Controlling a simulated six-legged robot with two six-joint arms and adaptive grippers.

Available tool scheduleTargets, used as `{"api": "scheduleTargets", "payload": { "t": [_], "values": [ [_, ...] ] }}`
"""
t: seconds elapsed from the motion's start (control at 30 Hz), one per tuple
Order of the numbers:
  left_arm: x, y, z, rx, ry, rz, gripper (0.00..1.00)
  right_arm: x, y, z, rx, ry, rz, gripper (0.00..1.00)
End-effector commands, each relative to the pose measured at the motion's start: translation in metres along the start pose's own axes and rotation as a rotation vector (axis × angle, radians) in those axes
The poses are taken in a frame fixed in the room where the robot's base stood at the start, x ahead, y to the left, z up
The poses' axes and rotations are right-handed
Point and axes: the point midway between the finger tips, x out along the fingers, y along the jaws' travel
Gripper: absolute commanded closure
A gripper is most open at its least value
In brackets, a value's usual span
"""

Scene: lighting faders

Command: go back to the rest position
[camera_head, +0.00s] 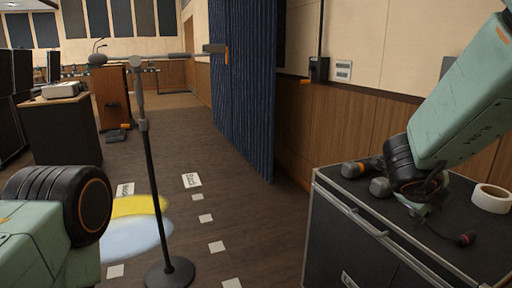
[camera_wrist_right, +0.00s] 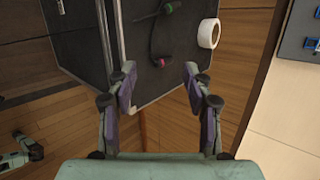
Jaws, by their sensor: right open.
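My right gripper (camera_wrist_right: 160,76) is open in the right wrist view, with nothing between its fingers. It is over the front part of the black flight case (camera_wrist_right: 88,62). In the head view my right arm comes in from the upper right, and its dark wrist end is above the case (camera_head: 335,222); the fingers are hard to make out there. My left arm shows at the lower left of the head view, but its gripper is outside the picture. A grey panel (camera_wrist_right: 300,28) with blue parts is on the wall at the right edge of the wrist view.
On the case are a white tape roll (camera_head: 491,197), microphones (camera_head: 380,187) and a dark cable (camera_head: 448,232). A microphone stand (camera_head: 152,200) stands on the floor left of the case. A blue curtain (camera_head: 243,85) hangs behind. Floor between stand and case is mostly clear.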

Motion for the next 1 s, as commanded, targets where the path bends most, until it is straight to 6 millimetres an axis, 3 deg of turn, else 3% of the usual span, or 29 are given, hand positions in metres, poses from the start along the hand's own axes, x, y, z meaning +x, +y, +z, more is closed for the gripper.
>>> {"api": "scheduleTargets", "payload": {
  "t": [0.27, 0.37, 0.57, 0.67, 0.8, 0.9, 1.0],
  "values": [
    [-0.012, 0.0, 0.0, 0.0, 0.0, 0.0, 1.0, 0.028, 0.05, -0.015, -0.864, -0.081, -0.049, 0.49],
    [-0.017, 0.0, 0.0, 0.0, 0.0, 0.0, 1.0, 0.036, 0.08, -0.023, -1.166, -0.134, -0.047, 0.49],
    [-0.029, 0.0, 0.0, 0.0, 0.0, 0.0, 1.0, 0.042, 0.159, -0.052, -1.737, -0.316, -0.013, 0.49],
    [-0.035, 0.0, 0.0, 0.0, 0.0, 0.0, 1.0, 0.037, 0.207, -0.077, -1.992, -0.456, 0.022, 0.49],
    [-0.047, 0.0, 0.0, 0.0, 0.0, 0.0, 1.0, 0.015, 0.277, -0.129, -2.276, -0.711, 0.1, 0.49],
    [-0.054, 0.0, 0.0, 0.0, 0.0, 0.0, 1.0, -0.008, 0.319, -0.173, -2.379, -0.891, 0.19, 0.49],
    [-0.062, 0.0, 0.0, 0.0, 0.0, 0.0, 1.0, -0.031, 0.349, -0.216, -2.409, -1.013, 0.311, 0.49]
  ]
}}
